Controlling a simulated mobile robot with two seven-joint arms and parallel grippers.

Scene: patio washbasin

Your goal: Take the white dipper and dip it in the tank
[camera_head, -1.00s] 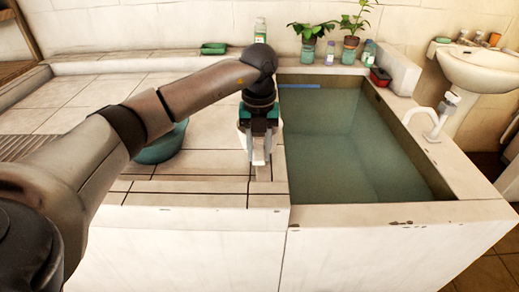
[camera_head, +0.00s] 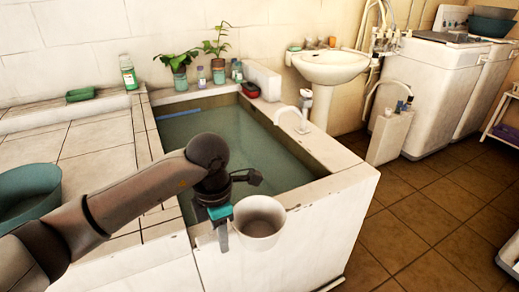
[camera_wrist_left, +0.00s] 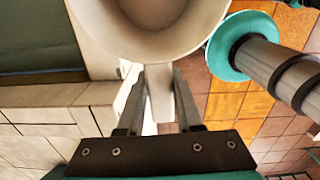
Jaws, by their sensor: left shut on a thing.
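The white dipper (camera_head: 259,222) is a round cup with its open mouth facing up. My left gripper (camera_head: 224,232) is shut on its handle, and the cup hangs to the right of the fingers. In the left wrist view the handle (camera_wrist_left: 160,92) lies between the two fingers, with the cup beyond them. The tank (camera_head: 335,188) is a pale stone basin filled with greenish water (camera_head: 235,135). In the head view the dipper shows in front of the tank's near wall, outside the water. My left arm hides part of the tank's near left side. My right gripper is in no view.
Potted plants (camera_head: 178,80) and bottles (camera_head: 130,76) line the back ledge. A teal basin (camera_head: 30,190) stands on the tiles at left.

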